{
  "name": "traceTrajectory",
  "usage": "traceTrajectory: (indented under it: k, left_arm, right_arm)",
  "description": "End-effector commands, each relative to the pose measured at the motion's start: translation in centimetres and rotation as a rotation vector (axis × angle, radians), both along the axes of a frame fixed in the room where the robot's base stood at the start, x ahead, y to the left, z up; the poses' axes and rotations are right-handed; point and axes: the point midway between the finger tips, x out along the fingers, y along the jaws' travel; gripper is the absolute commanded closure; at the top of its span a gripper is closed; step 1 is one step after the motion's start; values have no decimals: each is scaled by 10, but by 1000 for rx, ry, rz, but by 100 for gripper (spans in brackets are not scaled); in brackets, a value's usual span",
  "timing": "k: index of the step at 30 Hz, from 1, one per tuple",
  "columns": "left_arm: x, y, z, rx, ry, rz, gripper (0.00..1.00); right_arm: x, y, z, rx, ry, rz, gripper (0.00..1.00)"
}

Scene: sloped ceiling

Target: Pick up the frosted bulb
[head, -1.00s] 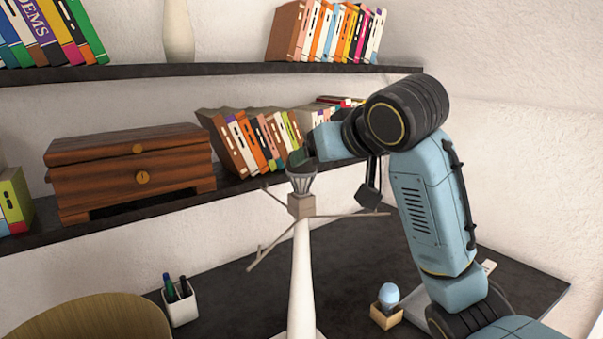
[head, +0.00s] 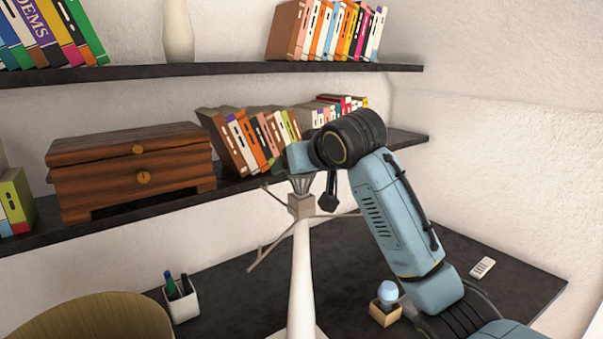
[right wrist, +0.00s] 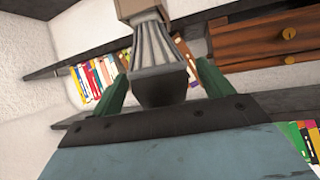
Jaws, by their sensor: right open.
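A pale blue-white bulb (head: 388,291), which looks like the frosted one, stands in a small wooden holder (head: 385,314) on the dark desk. A second bulb (head: 301,184), grey and ribbed with a dark dome, sits atop a white lamp post (head: 301,270). In the right wrist view this ribbed bulb (right wrist: 158,55) is between my right gripper's green fingers (right wrist: 163,85), its dark dome toward the palm. The right gripper is open around it; gaps show on both sides. In the head view its fingertips are hidden. My left gripper is not in view.
Thin branching arms (head: 268,242) stick out from the lamp top. A shelf (head: 240,183) with books and a wooden chest (head: 130,168) runs behind. A pen cup (head: 182,304), a chair back (head: 85,320) and a remote (head: 482,267) are lower down. The desk's middle is clear.

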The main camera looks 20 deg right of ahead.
Motion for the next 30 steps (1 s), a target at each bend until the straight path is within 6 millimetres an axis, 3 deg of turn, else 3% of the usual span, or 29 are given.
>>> traceTrajectory:
  k: [1, 12, 20, 30]
  left_arm:
    - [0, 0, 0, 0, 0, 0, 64]
    - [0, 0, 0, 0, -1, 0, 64]
    - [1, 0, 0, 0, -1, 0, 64]
    - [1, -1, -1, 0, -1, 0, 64]
  right_arm:
    - [0, 0, 0, 0, 0, 0, 24]
    - [0, 0, 0, 0, 0, 0, 69]
    - [0, 0, 5, 1, -1, 0, 69]
    - [0, 0, 69, 2, -5, 0, 69]
